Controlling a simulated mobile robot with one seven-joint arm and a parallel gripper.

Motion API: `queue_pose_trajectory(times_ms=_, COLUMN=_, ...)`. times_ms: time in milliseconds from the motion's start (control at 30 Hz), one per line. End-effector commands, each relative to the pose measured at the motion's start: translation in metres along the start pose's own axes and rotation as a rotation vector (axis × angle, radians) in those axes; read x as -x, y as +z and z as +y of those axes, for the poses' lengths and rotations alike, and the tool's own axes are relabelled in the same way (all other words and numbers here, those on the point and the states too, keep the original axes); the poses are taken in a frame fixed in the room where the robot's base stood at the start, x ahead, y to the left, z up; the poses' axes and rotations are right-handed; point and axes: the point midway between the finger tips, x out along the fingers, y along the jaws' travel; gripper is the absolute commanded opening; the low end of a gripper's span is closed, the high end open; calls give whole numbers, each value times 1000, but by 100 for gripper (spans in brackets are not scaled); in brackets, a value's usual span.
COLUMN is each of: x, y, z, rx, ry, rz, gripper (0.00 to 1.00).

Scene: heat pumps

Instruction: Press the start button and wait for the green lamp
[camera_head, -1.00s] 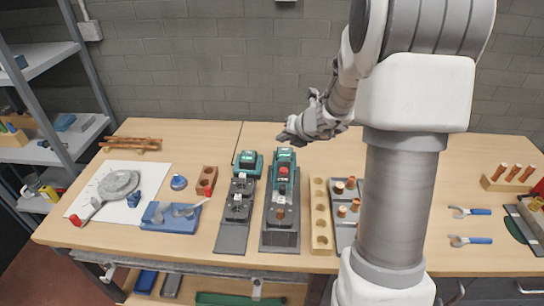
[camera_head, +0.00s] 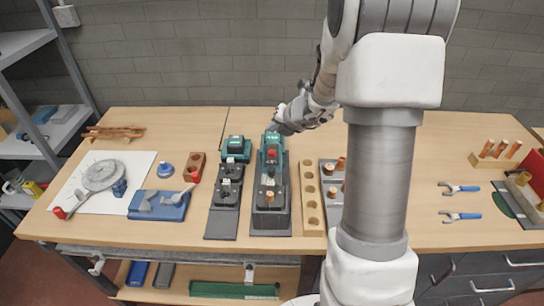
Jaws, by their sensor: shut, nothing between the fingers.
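A station with a green-topped box (camera_head: 272,139) and a grey base (camera_head: 270,224) stands mid-table. A red button (camera_head: 271,154) sits on its front, and a copper-coloured part (camera_head: 270,196) stands lower on the base. A second station with a green-topped box (camera_head: 235,147) and grey base (camera_head: 221,224) stands to its left. My gripper (camera_head: 277,128) is shut and empty, at the back upper edge of the right station's box. Its tips overlap the box's top edge in the picture; I cannot tell whether they touch. Which part is the start button, and the lamp's state, are too small to tell.
A wooden block with holes (camera_head: 310,196) and a grey tray of copper fittings (camera_head: 327,166) stand close to the right. A blue tray (camera_head: 151,208) and a red-brown block (camera_head: 194,167) lie left. Two blue-handled wrenches (camera_head: 463,216) lie far right.

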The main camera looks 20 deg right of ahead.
Motion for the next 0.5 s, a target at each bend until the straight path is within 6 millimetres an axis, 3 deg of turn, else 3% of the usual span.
queue_pose_trajectory(times_ms=200, x=-24, y=-18, z=-18, rx=-1, ry=0, rz=0, gripper=0)
queue_pose_trajectory(times_ms=500, x=-43, y=-31, z=-31, rx=-1, ry=0, rz=0, gripper=0)
